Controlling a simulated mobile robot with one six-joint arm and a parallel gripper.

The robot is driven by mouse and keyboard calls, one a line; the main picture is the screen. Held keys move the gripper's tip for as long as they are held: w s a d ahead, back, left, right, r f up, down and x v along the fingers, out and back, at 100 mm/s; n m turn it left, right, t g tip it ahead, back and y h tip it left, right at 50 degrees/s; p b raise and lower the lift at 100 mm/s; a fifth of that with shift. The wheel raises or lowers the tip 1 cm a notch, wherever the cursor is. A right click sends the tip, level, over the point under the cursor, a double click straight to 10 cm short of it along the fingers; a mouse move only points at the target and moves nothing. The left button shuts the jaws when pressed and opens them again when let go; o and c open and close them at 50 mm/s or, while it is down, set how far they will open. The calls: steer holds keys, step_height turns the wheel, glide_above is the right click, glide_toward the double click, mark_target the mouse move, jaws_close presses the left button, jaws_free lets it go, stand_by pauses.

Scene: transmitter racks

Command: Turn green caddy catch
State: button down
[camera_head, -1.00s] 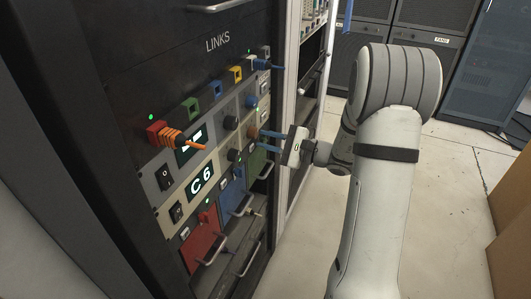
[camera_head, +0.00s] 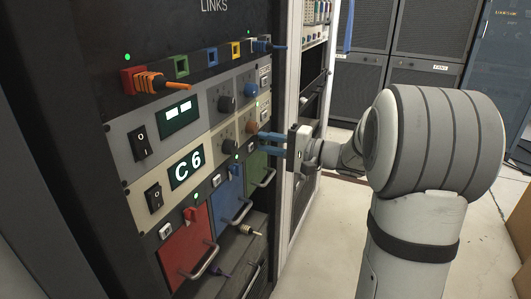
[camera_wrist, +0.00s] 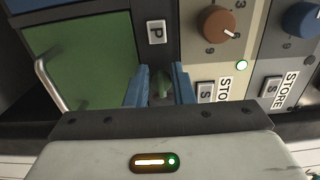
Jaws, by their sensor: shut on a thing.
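The green caddy (camera_head: 259,168) is the rightmost of the three caddies low on the panel, with a metal handle. It also shows at the left of the wrist view (camera_wrist: 85,55). The green catch (camera_wrist: 162,84) stands beside the caddy's edge, between the blue fingers. My gripper (camera_wrist: 162,88) is shut on this catch, a finger on each side. In the head view my gripper (camera_head: 264,143) reaches the panel from the right, just above the green caddy. The catch cannot be made out clearly there.
A blue caddy (camera_head: 229,192) and a red caddy (camera_head: 187,248) sit to the left. An orange-brown knob (camera_wrist: 216,24) and a blue knob (camera_wrist: 302,19) are close to my gripper. An orange plug (camera_head: 160,83) sticks out above. The floor (camera_head: 325,240) right of the rack is clear.

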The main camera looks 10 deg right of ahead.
steer(key=shift+d, duration=0.15)
stand_by(0.3)
steer(key=c, duration=1.5)
jaws_free()
steer(key=shift+c, duration=0.2)
steer(key=shift+o, duration=1.4)
steer(key=p+v, duration=0.1)
steer(key=v, duration=0.6)
steer(key=shift+s+d+p, duration=0.25)
steer(key=shift+d+p, duration=0.05)
steer(key=shift+p, duration=0.1)
